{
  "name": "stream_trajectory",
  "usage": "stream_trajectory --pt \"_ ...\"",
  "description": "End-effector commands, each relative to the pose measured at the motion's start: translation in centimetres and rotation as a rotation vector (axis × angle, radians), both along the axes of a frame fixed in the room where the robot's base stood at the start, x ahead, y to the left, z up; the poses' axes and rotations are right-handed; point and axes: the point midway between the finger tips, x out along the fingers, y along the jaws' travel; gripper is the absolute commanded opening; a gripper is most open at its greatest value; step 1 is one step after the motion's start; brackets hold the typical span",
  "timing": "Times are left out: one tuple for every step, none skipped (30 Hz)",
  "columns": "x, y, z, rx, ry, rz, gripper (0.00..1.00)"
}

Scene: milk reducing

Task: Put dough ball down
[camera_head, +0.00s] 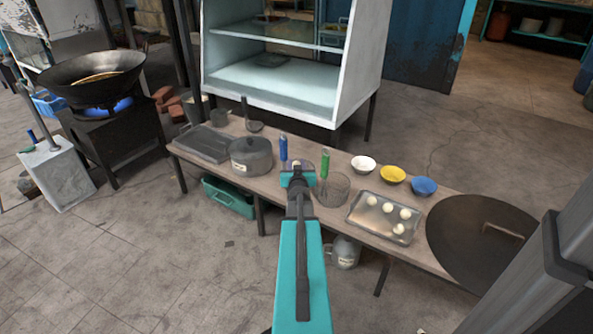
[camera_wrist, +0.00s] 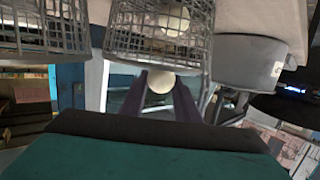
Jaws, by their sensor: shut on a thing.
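My gripper (camera_head: 297,178) is over the front of the low table, by two wire baskets. In the wrist view its dark fingers (camera_wrist: 163,92) are shut on a pale dough ball (camera_wrist: 160,82). In the head view my arm hides the held ball. A metal tray (camera_head: 357,230) with several white dough balls (camera_head: 388,207) lies to the right. The green-handled basket (camera_head: 333,191) is just right of my gripper. The blue-handled basket (camera_head: 304,166) is partly behind it. In the wrist view another pale ball (camera_wrist: 173,20) shows through the mesh of the middle basket (camera_wrist: 135,38).
A lidded pot (camera_head: 251,157) stands left of the baskets. White, yellow and blue bowls (camera_head: 393,174) stand behind the tray. A large round lid (camera_head: 470,240) covers the table's right end. A glass-shelved cabinet (camera_head: 290,85) stands behind the table. A wok (camera_head: 92,78) is over a flame at far left.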

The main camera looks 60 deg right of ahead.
Motion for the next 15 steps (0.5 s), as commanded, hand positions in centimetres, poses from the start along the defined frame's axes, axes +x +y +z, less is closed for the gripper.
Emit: stream_trajectory --pt "0.01 -0.02 -0.92 0.000 0.000 0.000 0.18" --pt "0.00 -0.02 -1.17 0.000 0.000 0.000 0.18" --pt "0.00 -0.02 -1.42 0.001 -0.001 0.000 0.18" --pt "0.00 -0.01 -1.56 0.001 -0.001 0.000 0.18" --pt "-0.01 -0.02 -1.66 0.001 -0.001 0.000 0.18" --pt "-0.01 -0.02 -1.71 0.000 -0.001 0.000 0.18" --pt "-0.01 -0.02 -1.73 0.000 -0.001 0.000 0.18" --pt "-0.02 -0.01 -1.70 0.000 -0.001 0.000 0.18" --pt "-0.02 -0.01 -1.66 0.000 -0.001 0.000 0.18" --pt "-0.02 -0.01 -1.63 0.000 -0.001 0.000 0.18" --pt "-0.03 -0.01 -1.62 0.000 -0.001 0.000 0.18" --pt "-0.03 -0.01 -1.62 -0.001 -0.001 0.000 0.18" --pt "-0.02 -0.01 -1.61 -0.001 -0.001 0.000 0.18" --pt "-0.02 -0.01 -1.61 -0.001 -0.001 0.000 0.18" --pt "-0.02 -0.02 -1.64 -0.001 -0.001 0.000 0.18"
